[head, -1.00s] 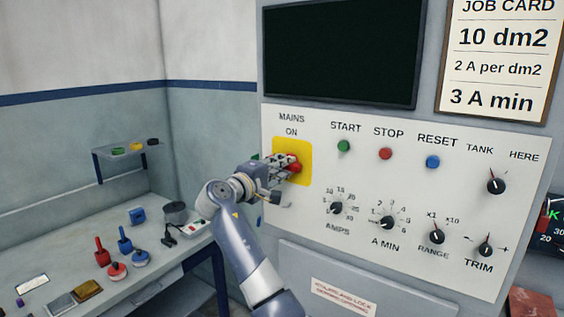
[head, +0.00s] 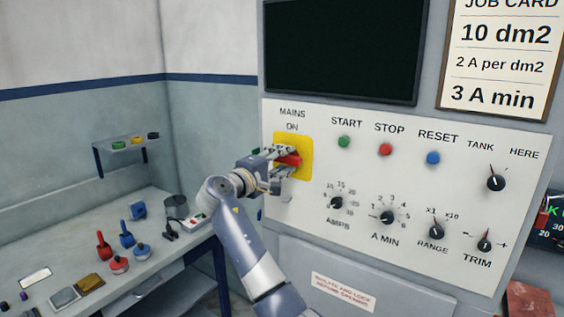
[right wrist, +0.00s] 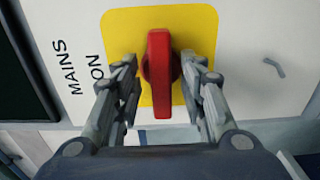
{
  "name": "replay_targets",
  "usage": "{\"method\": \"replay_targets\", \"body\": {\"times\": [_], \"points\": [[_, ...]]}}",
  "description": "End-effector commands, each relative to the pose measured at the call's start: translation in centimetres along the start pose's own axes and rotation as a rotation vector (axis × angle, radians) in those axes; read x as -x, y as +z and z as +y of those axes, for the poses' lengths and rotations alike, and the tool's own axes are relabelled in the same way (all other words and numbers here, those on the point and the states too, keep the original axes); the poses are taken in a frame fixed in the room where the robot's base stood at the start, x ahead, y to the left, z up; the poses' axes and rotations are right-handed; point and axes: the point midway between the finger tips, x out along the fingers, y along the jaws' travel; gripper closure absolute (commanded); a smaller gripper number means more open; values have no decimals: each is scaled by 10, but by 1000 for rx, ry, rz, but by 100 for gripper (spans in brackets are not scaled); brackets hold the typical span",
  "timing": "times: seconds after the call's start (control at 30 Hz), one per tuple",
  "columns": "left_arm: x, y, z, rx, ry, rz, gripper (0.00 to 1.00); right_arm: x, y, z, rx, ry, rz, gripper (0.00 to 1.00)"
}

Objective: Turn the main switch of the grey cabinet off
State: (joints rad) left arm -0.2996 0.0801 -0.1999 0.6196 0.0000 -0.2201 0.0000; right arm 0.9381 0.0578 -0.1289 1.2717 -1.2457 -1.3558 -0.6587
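The main switch is a red handle (right wrist: 160,75) on a yellow plate (right wrist: 206,28) on the grey cabinet's white panel. The words MAINS and ON stand above the plate in the head view. The handle lies roughly level there, crosswise to the direction of the ON mark; it also shows in the head view (head: 292,159), partly covered by fingers. My right gripper (right wrist: 165,80) is at the plate with one finger on each side of the handle. Gaps show between fingers and handle in the right wrist view, so it is open around the handle. My left gripper is not in view.
START, STOP and RESET buttons (head: 386,149) and several black knobs (head: 387,217) are to the right on the panel. A dark screen (head: 340,50) is above. A workbench (head: 185,260) with red and blue tools stands at left. A small shelf (head: 128,144) is on the wall.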

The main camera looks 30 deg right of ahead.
Motion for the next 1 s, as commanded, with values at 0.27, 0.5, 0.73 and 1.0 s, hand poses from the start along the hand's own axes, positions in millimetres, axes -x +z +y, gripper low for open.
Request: {"method": "replay_targets", "body": {"times": [0.27,0.5,0.73,1.0], "points": [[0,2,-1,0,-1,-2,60,3,0,-1,-1,-2,0,62],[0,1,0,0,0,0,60,41,-1,-2,-2,-3,3,62],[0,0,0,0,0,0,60,89,-2,-2,-1,-3,2,62],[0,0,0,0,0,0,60,118,-1,-1,0,-1,1,62]]}}
